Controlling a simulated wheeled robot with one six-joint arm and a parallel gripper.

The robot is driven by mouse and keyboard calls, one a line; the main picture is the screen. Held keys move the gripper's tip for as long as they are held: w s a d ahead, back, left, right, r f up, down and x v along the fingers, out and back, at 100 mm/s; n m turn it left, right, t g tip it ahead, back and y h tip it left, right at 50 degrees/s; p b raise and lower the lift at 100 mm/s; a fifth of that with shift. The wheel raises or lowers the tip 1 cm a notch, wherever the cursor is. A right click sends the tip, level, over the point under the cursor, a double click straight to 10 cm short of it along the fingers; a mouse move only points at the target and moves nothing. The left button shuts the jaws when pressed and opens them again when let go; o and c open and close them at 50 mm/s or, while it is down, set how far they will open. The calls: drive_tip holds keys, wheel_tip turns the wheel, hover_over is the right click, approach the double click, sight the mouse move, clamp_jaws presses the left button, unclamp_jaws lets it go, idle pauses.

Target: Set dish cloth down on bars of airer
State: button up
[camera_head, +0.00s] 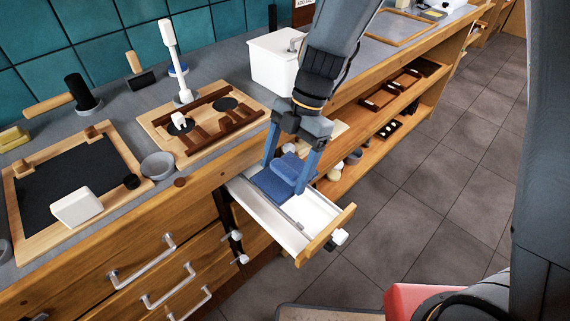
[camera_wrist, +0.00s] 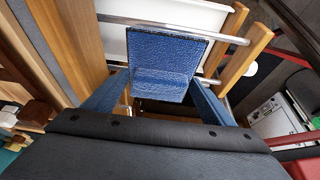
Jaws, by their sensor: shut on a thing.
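The dish cloth (camera_head: 286,171) is a blue, folded, flat piece with a raised fold in the middle. My gripper (camera_head: 284,178) points down and is shut on this fold. In the wrist view the cloth (camera_wrist: 165,58) lies between my two blue fingers. The airer (camera_head: 318,226) is a pulled-out unit with a white inside, wooden front and pale metal bars. In the wrist view one bar (camera_wrist: 228,39) runs just past the cloth's far edge, and another passes behind the cloth. I cannot tell whether the cloth touches the bars.
The counter above holds a wooden hob board (camera_head: 165,130), a small grey bowl (camera_head: 158,165) and a white box (camera_head: 273,62). Closed drawers with handles (camera_head: 142,262) are left of the airer. Open shelves (camera_head: 405,100) are to the right.

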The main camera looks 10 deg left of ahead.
idle(0.4)
drive_tip(key=shift+f+b, duration=1.3)
drive_tip(key=shift+f, duration=0.2)
drive_tip(key=shift+f+b, duration=0.3)
drive_tip(key=shift+b, duration=0.3)
idle(0.4)
drive_tip(key=o, duration=1.1)
drive_tip(key=shift+o, duration=0.2)
drive_tip(key=shift+w+r, duration=0.1)
drive_tip(key=b+v, duration=0.1)
drive_tip(key=v, duration=0.6)
drive_tip(key=shift+w+d+r, duration=0.1)
drive_tip(key=shift+d+r, duration=0.05)
drive_tip(key=shift+r, duration=0.1)
